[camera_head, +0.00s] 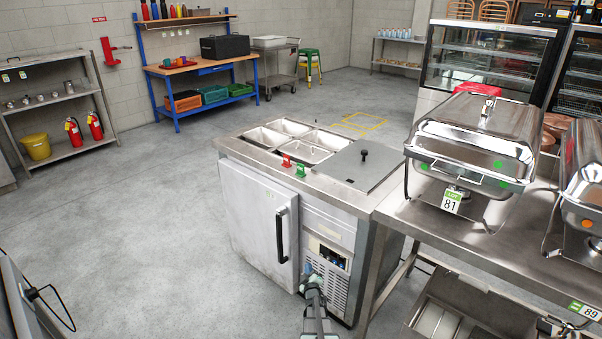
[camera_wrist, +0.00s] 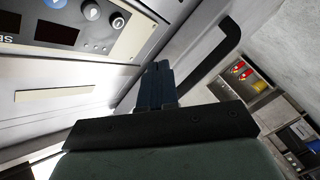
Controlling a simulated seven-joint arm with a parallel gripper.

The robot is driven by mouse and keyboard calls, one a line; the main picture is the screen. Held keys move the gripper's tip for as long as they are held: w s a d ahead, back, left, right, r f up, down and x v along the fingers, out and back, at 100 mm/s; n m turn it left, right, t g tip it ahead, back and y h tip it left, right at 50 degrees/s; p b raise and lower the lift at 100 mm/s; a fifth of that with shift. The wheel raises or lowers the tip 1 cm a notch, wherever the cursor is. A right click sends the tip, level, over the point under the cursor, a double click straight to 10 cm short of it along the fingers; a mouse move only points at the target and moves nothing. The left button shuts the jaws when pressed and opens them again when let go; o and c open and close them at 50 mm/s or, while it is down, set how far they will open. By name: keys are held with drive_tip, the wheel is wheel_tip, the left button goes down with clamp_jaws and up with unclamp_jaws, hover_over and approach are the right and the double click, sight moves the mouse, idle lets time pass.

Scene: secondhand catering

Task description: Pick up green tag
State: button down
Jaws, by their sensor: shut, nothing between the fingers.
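A small green tag (camera_head: 301,170) stands on the front edge of the steel prep counter (camera_head: 330,183), just right of a similar red tag (camera_head: 286,160). My gripper (camera_head: 309,270) is low in front of the counter's control panel, well below the green tag and apart from it. In the wrist view my gripper's fingers (camera_wrist: 158,80) are together and empty, with the cabinet front behind them. The green tag does not show in the wrist view.
The counter's door has a black handle (camera_head: 281,235) beside my gripper; the handle also shows in the wrist view (camera_wrist: 207,65). To the right, a steel table (camera_head: 440,231) carries a chafing dish (camera_head: 474,140) with green stickers. Open floor (camera_head: 150,220) lies to the left.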

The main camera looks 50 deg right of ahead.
drive_tip(key=c, duration=0.5)
unclamp_jaws()
